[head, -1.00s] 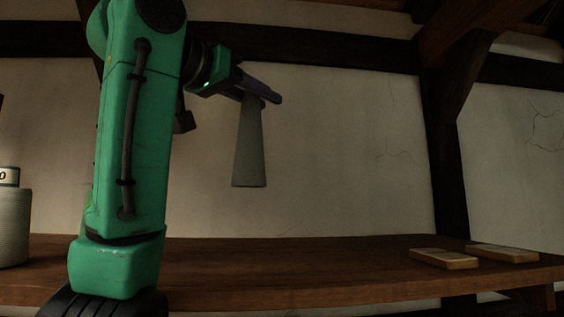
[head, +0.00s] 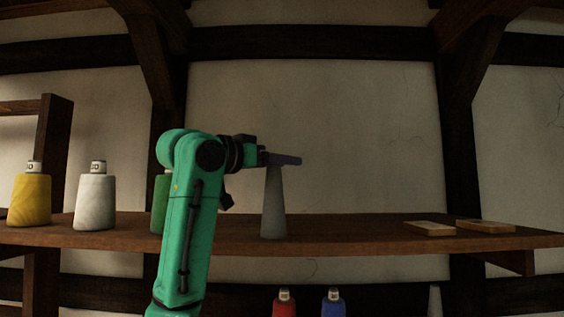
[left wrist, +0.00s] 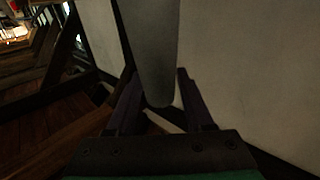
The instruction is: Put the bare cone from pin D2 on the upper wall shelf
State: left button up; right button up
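The bare grey cone (head: 273,206) is upright in the head view, narrow end up, with its base over the front part of the wooden wall shelf (head: 345,232). I cannot tell whether the base touches the board. My left gripper (head: 284,160) is shut on the cone near its narrow top. In the left wrist view the cone (left wrist: 152,50) lies between the two dark fingers (left wrist: 156,85), its narrow end towards the camera. My right gripper is not in view.
Yellow (head: 30,200), white (head: 95,203) and partly hidden green (head: 158,205) yarn cones stand on the shelf's left. Two flat blocks (head: 430,228) (head: 485,226) lie at its right. Below are a red cone (head: 284,305), a blue cone (head: 332,306) and a bare cone tip (head: 435,302).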

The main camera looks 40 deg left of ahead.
pick_arm(q)
jog(key=shift+s+r, duration=0.1)
jog(key=shift+r, duration=0.1)
jog(key=shift+s+f, duration=0.1)
jog(key=shift+s, duration=0.2)
jog(key=s+a+b, duration=0.1)
jog(key=s+b, duration=0.4)
jog(key=s, duration=0.6)
jog(key=shift+a, duration=0.15)
jog(key=shift+s, duration=0.15)
